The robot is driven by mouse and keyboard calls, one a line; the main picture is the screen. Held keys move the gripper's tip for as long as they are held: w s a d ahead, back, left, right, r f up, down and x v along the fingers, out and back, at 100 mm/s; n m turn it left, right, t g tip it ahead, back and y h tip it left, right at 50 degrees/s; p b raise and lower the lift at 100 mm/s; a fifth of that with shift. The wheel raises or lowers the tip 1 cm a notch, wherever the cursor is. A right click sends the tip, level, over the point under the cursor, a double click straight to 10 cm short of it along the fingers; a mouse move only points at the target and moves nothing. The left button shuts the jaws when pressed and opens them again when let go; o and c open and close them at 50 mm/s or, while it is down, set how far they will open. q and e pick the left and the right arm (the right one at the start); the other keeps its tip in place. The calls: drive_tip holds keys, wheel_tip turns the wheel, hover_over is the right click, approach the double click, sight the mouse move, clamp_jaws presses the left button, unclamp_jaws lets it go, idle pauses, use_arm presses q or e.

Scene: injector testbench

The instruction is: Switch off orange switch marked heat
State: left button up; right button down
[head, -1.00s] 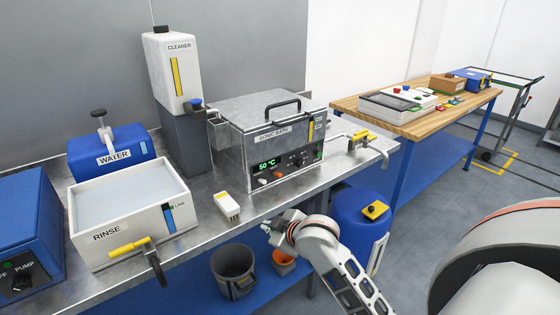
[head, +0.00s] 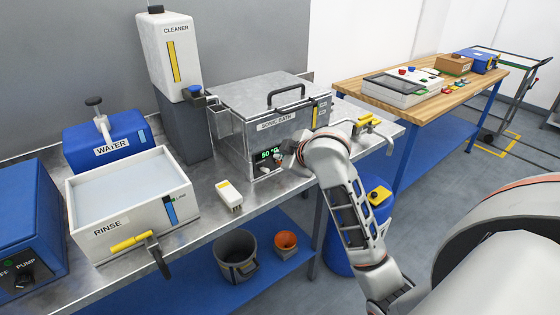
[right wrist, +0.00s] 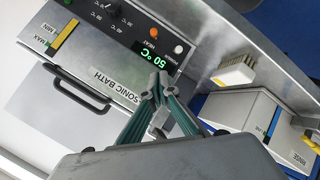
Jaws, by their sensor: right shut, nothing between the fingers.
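The orange switch marked HEAT (right wrist: 153,32) is on the front panel of the sonic bath, beside the white POWER switch (right wrist: 179,50) and the green 50 °C display (right wrist: 155,59). The sonic bath (head: 235,100) stands on the steel bench in the head view. My right gripper (right wrist: 158,88) is shut and empty in the right wrist view. Its fingertips appear near the display, apart from the orange switch in the picture; their depth to the panel is unclear. In the head view my right arm covers part of the panel, and the orange switch is hard to make out. My left gripper is out of view.
The rinse tank (head: 130,238) stands to the left, and the cleaner bottle (head: 170,55) behind. A yellow-handled valve (head: 368,121) is right of the bath. Two buckets stand below.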

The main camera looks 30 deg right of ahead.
drive_tip(key=x, duration=0.9)
drive_tip(key=shift+w, duration=0.1)
drive_tip(key=shift+s+d+f, duration=0.15)
drive_tip(key=shift+d+f, duration=0.45)
drive_tip(key=shift+s+d+f, duration=0.15)
drive_tip(key=shift+d+f, duration=0.4)
drive_tip(key=shift+d, duration=0.1)
drive_tip(key=shift+s+d+f, duration=0.1)
drive_tip(key=shift+d+f, duration=0.15)
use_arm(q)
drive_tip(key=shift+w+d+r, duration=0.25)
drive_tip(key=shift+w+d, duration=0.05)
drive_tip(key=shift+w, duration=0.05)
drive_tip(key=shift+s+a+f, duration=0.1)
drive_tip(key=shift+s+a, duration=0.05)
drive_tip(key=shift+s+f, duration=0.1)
